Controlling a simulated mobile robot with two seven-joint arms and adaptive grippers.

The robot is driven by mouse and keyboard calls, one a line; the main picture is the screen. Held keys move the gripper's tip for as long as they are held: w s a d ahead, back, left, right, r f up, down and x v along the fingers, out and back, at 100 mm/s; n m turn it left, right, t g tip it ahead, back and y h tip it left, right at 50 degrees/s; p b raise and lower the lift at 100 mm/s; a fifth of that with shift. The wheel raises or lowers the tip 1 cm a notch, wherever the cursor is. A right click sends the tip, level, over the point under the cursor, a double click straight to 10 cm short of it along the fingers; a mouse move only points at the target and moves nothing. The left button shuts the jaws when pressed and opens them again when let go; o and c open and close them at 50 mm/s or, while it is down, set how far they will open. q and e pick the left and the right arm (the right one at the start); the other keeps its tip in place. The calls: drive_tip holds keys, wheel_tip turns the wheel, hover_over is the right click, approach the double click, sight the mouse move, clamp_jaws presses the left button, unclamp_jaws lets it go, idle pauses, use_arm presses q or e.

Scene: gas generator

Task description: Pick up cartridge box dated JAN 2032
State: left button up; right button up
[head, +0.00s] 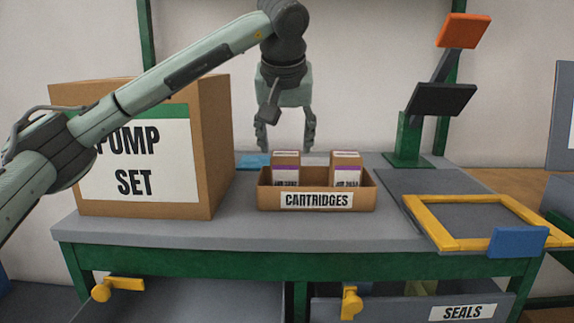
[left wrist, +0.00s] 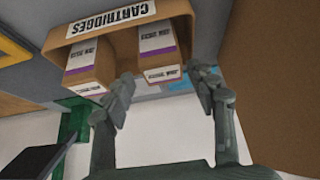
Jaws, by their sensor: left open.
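Two white-labelled cartridge boxes with purple bands stand in the brown tray (head: 364,199) marked CARTRIDGES. The left box (head: 285,168) and the right box (head: 346,169) carry dates too small to tell apart surely; the tray's front hides their lower parts. In the left wrist view, turned over, the left box (left wrist: 157,38) is on the right and the other box (left wrist: 82,55) on the left. My left gripper (head: 287,143) is open and empty, pointing down above and slightly behind the left box. Its fingers (left wrist: 165,76) show on either side of that box's end in the wrist view.
A large PUMP SET carton (head: 210,150) stands left of the tray, under my left arm. A yellow frame (head: 475,245) and a green stand (head: 408,140) are to the right. A blue item (head: 252,161) lies behind the tray. Grey bench top is clear in front.

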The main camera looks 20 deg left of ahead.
sight(286, 175)
use_arm(q)
drive_tip(key=x, duration=1.2)
drive_tip(key=shift+w+a, duration=0.15)
drive_tip(key=shift+w, duration=0.05)
drive_tip(key=c, duration=0.9)
